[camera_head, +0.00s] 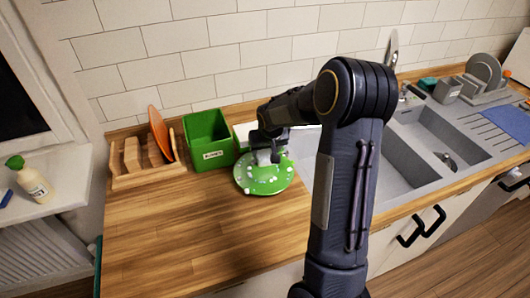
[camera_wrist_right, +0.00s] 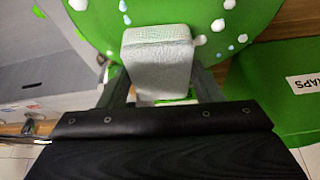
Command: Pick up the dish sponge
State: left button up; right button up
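The dish sponge is a pale grey-white block (camera_wrist_right: 158,58) in the right wrist view. In the head view it shows as a small pale patch (camera_head: 263,157) over the green plate (camera_head: 262,184). My right gripper (camera_head: 268,150) comes down over the plate, and its fingers (camera_wrist_right: 162,85) lie along both sides of the sponge and appear to touch it. Whether the sponge rests on the plate or hangs just above it I cannot tell. The plate carries white and pale blue bits. My left gripper is not in view.
A green labelled bin (camera_head: 208,140) stands left of the plate, beside a wooden rack (camera_head: 148,172) with an orange plate (camera_head: 160,134). The sink (camera_head: 408,145) lies to the right, partly hidden by my right arm. The front left wooden counter (camera_head: 170,235) is clear.

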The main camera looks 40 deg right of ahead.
jog(key=c, duration=0.5)
